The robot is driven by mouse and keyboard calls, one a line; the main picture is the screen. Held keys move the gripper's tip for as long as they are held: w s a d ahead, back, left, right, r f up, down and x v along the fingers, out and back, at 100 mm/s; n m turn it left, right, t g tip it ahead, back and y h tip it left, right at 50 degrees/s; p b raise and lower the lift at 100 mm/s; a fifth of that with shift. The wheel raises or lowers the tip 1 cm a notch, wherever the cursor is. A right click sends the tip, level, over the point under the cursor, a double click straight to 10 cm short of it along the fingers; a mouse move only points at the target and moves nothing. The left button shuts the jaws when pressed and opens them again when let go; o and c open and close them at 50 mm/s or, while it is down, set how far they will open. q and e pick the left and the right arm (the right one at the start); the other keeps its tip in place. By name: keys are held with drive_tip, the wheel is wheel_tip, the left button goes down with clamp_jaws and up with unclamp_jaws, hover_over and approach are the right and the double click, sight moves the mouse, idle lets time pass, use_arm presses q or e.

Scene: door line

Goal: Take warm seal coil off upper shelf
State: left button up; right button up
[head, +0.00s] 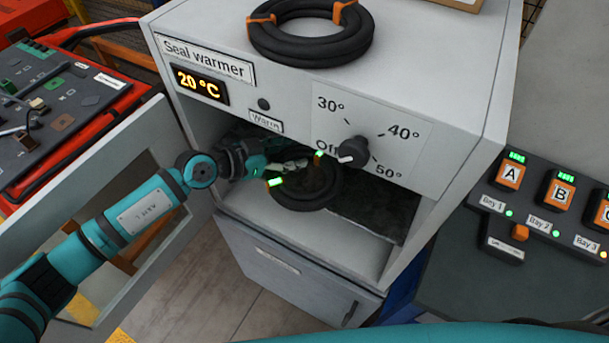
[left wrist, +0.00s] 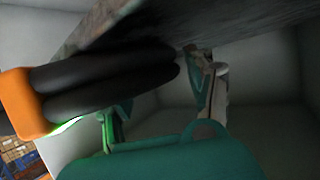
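A black seal coil (head: 318,192) lies on the shelf inside the open seal warmer (head: 330,258). Another black coil (head: 310,42) with orange bands lies on top of the warmer. My right gripper is out of view.
The warmer's display (head: 200,85) reads 20 °C and its dial (head: 355,151) points at Off. An open door (head: 130,190) stands left, beside my left arm. A lower drawer front (head: 285,268) is closed. A bay button panel (head: 545,205) is at right.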

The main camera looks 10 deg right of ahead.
use_arm(q)
drive_tip(key=shift+f, duration=0.1)
clamp_jaws()
drive_tip(key=shift+r, duration=0.25)
